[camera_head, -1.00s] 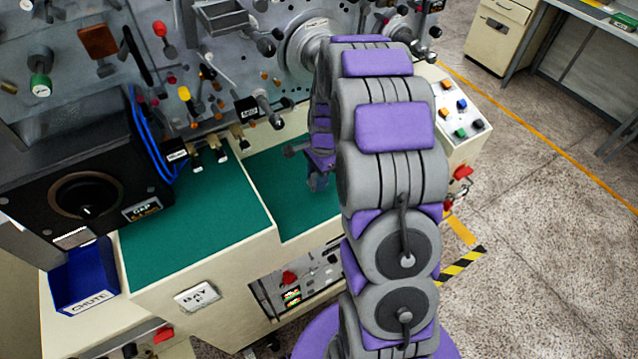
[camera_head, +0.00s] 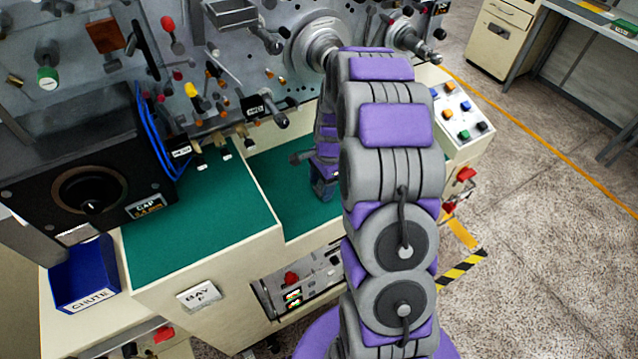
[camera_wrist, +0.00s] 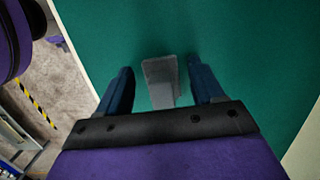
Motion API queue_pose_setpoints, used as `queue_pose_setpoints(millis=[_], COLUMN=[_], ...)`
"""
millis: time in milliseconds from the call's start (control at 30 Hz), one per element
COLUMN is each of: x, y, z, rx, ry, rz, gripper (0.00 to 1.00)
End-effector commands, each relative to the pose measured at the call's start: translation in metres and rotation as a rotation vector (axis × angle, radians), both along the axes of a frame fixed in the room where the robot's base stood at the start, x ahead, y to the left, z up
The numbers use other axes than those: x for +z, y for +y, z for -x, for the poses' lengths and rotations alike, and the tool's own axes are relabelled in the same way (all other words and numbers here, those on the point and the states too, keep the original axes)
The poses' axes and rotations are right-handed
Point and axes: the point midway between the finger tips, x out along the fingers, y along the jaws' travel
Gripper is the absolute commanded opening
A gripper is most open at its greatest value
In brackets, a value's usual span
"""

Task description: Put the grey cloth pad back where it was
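The grey cloth pad (camera_wrist: 160,71) shows in the wrist view on the green bench surface, with a paler grey block-like part at its near end. My gripper (camera_wrist: 158,66) has its two blue fingers apart, one on each side of the pad. Green surface shows in the gaps between pad and fingers, so neither finger appears to touch it. In the head view my gripper (camera_head: 325,190) points down over the lower green bench area, partly behind my arm. The pad cannot be made out there.
A grey panel (camera_head: 225,75) with knobs, levers and spindles stands behind the bench. The raised green top (camera_head: 200,235) lies left of the lower green area (camera_head: 290,205). A black gauge box (camera_head: 85,160) and blue chute bin (camera_head: 85,270) stand left; a button box (camera_head: 462,110) stands right.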

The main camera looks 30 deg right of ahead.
Motion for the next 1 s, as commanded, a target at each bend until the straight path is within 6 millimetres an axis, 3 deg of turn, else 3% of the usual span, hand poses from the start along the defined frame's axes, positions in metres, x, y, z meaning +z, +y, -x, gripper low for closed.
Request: queue_pose_setpoints(millis=[267,467,1000], x=[0.001,0.016,0.111], y=[0.0,0.003,-0.017], z=[0.0,0.0,-0.002], rx=[-0.001,-0.001,-0.001], ry=[-0.001,-0.001,-0.003], rz=[0.0,0.006,0.001], gripper=[0.67,0.67,0.67])
